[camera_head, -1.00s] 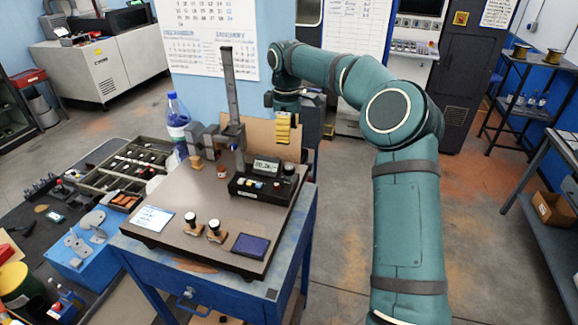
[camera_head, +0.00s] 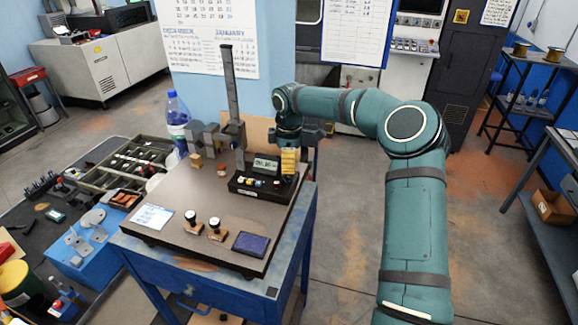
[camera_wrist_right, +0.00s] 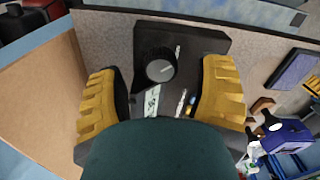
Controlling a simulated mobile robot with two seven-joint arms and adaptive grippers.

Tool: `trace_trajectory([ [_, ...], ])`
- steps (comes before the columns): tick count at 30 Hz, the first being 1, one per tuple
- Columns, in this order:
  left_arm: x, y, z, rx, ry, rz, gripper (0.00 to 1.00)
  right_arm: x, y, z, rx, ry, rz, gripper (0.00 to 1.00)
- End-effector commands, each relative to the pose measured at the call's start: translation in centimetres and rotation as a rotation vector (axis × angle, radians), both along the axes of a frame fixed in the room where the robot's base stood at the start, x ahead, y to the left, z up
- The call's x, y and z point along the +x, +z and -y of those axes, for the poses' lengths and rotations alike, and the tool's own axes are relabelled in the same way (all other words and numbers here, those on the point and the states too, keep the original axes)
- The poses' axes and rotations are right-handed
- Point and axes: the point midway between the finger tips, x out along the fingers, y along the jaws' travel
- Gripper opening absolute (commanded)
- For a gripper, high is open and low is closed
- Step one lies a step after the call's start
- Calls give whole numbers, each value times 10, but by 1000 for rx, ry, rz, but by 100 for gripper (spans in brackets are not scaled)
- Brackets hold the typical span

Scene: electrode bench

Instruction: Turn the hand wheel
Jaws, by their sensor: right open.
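In the right wrist view the two yellow fingers (camera_wrist_right: 160,98) stand wide apart, one on each side of the box end. The wheel lies between them, toward the top, with gaps on both sides. My left gripper is out of view.
The box stands on a brown board (camera_head: 164,247) on a blue cart (camera_head: 250,288). A grey upright column (camera_head: 231,90) rises behind it. Stamps (camera_head: 216,229) and a dark blue pad (camera_head: 251,244) lie in front. A brown panel (camera_wrist_right: 45,105) stands close beside the gripper.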

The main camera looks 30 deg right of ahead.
Motion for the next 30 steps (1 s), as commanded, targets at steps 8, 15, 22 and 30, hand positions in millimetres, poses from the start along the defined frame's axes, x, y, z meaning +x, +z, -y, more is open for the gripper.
trace_trajectory([
  [8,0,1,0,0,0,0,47,0,-18,0,0,0,0,67],
  [15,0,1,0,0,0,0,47,0,-19,0,0,0,0,67],
  [22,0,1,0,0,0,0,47,0,-19,0,0,0,0,0],
  [30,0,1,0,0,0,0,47,0,-19,0,-1,-16,1,0],
])
